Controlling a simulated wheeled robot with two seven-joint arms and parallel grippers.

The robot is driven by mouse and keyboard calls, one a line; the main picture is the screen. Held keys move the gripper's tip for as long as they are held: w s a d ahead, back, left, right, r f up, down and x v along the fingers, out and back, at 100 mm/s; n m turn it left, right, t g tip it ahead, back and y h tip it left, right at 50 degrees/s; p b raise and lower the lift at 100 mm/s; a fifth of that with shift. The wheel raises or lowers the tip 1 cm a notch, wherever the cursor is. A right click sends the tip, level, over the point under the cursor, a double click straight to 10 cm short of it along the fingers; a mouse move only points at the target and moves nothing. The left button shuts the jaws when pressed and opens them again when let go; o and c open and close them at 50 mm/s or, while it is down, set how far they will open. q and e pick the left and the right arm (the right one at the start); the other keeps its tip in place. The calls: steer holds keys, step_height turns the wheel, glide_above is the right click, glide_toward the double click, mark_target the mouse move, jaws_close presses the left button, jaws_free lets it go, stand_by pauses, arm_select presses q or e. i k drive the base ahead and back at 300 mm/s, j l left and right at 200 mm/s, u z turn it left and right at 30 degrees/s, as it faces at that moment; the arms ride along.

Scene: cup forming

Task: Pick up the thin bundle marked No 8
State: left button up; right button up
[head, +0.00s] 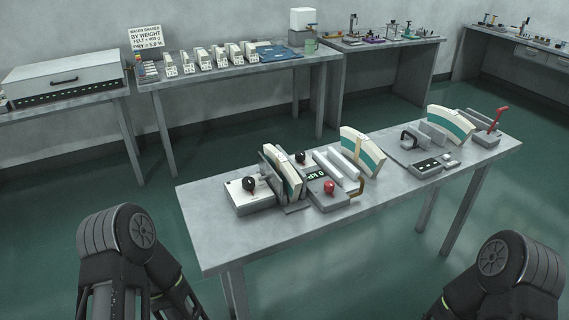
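Several small white bundles with dark markings stand in a row on the back left table; one is at the row's left end (170,65), one near its middle (220,56) and one at its right end (251,51). Their markings are too small to read, so I cannot tell which one is No 8. My left and right arms reach in at the bottom corners, but only arm links show. Neither gripper is in view, and both arms are far from the bundles.
The near grey table (225,225) holds a press-like device with a red knob (329,187), curved white-and-teal pieces (363,152) and a red lever (498,118). Green floor separates the tables.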

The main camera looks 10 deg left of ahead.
mark_target(293, 183)
steer(key=i+l, duration=0.15)
steer(key=l, duration=0.2)
steer(key=i+l+u, duration=0.15)
steer(key=i+l, duration=0.15)
steer(key=l, duration=0.35)
steer(key=i+l+u, duration=0.1)
steer(key=l, duration=0.25)
steer(key=i+l, duration=0.2)
steer(key=l, duration=0.15)
steer(key=i+l+u, duration=0.15)
steer(key=l, duration=0.2)
